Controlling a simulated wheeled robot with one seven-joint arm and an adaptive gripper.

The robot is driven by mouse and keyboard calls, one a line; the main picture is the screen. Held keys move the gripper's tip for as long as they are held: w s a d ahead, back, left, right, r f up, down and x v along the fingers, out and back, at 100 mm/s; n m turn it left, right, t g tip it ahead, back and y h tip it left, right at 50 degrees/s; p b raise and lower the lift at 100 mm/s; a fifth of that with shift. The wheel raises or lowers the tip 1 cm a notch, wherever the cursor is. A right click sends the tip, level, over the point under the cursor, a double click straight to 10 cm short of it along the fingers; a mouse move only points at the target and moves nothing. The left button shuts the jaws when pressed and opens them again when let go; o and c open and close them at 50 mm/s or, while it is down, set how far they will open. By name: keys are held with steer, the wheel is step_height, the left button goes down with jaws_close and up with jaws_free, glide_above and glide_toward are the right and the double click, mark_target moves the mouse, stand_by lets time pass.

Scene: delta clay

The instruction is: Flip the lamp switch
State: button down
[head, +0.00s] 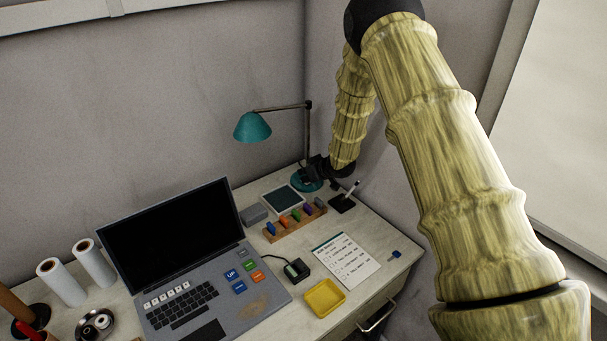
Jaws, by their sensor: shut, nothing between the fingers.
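A desk lamp with a teal shade (253,127) and a dark jointed stem stands at the back corner of the desk. Its round teal base (306,184) is partly covered by my gripper. My gripper (308,174) is shut and empty, low at the lamp's base, with its dark fingers pointing left. I cannot tell whether the fingers touch the base. The lamp switch cannot be made out; it may be hidden behind the fingers. The shade shows no visible glow.
A pen stand (342,203), a dark-screened tablet (282,200) and a wooden rack with coloured pieces (295,222) stand close to the lamp base. An open laptop (170,235), a yellow tray (325,297) and a checklist sheet (345,262) lie nearer. Walls close in the corner behind.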

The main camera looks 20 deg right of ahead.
steer(key=shift+r, duration=0.15)
steer(key=r+p, duration=0.3)
steer(key=r, duration=0.1)
steer(key=shift+w+r+p, duration=0.1)
steer(key=shift+w+p, duration=0.1)
steer(key=shift+p, duration=0.2)
steer(key=shift+s+r+b, duration=0.1)
steer(key=shift+s+b, duration=0.1)
steer(key=shift+b, duration=0.2)
steer(key=w+r+b+v, duration=0.1)
steer(key=v, duration=0.8)
steer(key=shift+a+r, duration=0.15)
steer(key=shift+w, duration=0.1)
